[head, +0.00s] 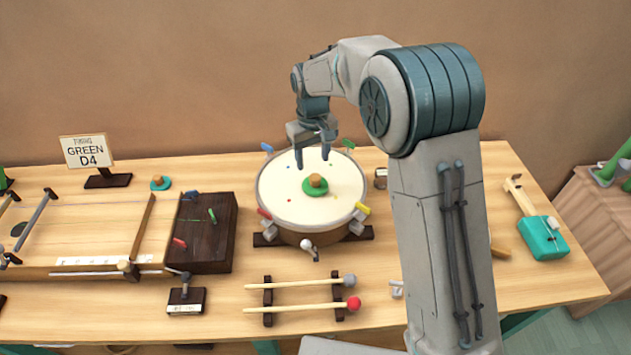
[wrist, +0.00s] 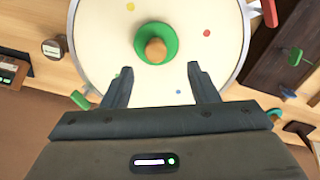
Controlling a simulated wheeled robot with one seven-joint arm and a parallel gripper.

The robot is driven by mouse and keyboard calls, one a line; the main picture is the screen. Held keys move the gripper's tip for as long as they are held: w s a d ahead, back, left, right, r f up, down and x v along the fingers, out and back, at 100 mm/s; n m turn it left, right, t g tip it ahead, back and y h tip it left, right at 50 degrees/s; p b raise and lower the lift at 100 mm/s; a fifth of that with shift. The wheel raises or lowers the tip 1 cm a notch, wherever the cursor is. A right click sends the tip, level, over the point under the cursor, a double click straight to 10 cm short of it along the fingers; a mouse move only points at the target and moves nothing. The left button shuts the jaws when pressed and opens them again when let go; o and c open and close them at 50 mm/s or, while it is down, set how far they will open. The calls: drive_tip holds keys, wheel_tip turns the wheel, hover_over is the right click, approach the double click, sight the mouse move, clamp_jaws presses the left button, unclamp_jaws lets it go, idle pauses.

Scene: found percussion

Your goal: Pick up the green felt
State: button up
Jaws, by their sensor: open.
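The green felt (head: 315,188) is a round green disc with a tan wooden knob on top. It lies near the middle of the white drum head (head: 280,205). In the wrist view the green felt (wrist: 170,43) sits just beyond the fingertips, roughly between their lines. My gripper (head: 313,163) is open and empty above the back part of the drum. In the wrist view both fingers of my gripper (wrist: 160,72) are apart with only drum skin between them.
Coloured clips, such as a yellow one (head: 362,208), stand around the drum rim. Two mallets (head: 300,284) rest on a rack in front. A dark box (head: 203,238) and a stringed board (head: 80,235) stand left. A teal block (head: 542,238) lies far right.

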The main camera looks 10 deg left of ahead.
sight(315, 177)
drive_tip(key=f, duration=0.2)
drive_tip(key=f+p, duration=0.1)
drive_tip(key=f, duration=0.1)
drive_tip(key=f+p, duration=0.1)
drive_tip(key=f, duration=0.2)
drive_tip(key=shift+w+d+f, duration=0.1)
drive_tip(key=shift+w+d, duration=0.05)
drive_tip(key=shift+d, duration=0.1)
drive_tip(key=c, duration=1)
